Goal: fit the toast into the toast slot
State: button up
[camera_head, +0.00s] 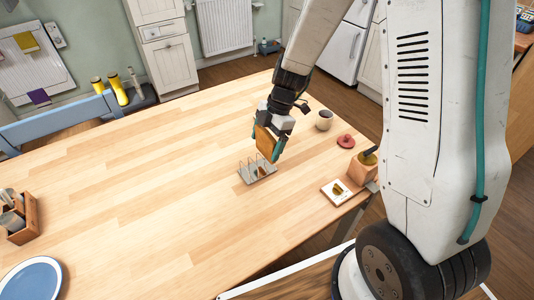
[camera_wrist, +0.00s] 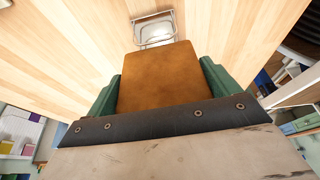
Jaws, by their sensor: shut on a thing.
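The toast (camera_head: 265,141) is a brown square slice held in my gripper (camera_head: 266,143). It also shows in the wrist view (camera_wrist: 160,80), between the green fingers of my gripper (camera_wrist: 160,88). The toast rack (camera_head: 257,171) is a small metal rack with upright wire dividers, standing on the wooden table. In the head view the toast is above and just behind the rack, and they look apart. In the wrist view the rack (camera_wrist: 153,27) shows beyond the toast's far edge, and the toast hides part of it. I cannot tell which slot the toast lines up with.
On the wooden table (camera_head: 150,190), a cup (camera_head: 324,120), a red ring-shaped thing (camera_head: 345,141), a wooden pot (camera_head: 362,167) and a small picture card (camera_head: 337,191) stand right of the rack. A blue plate (camera_head: 31,280) and a wooden caddy (camera_head: 18,218) are at the left. The table's middle is clear.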

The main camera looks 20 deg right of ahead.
aim_at(266, 152)
jog(key=shift+f, duration=2.3)
jog(key=shift+f, duration=0.15)
jog(key=o, duration=0.4)
jog(key=shift+o, duration=0.2)
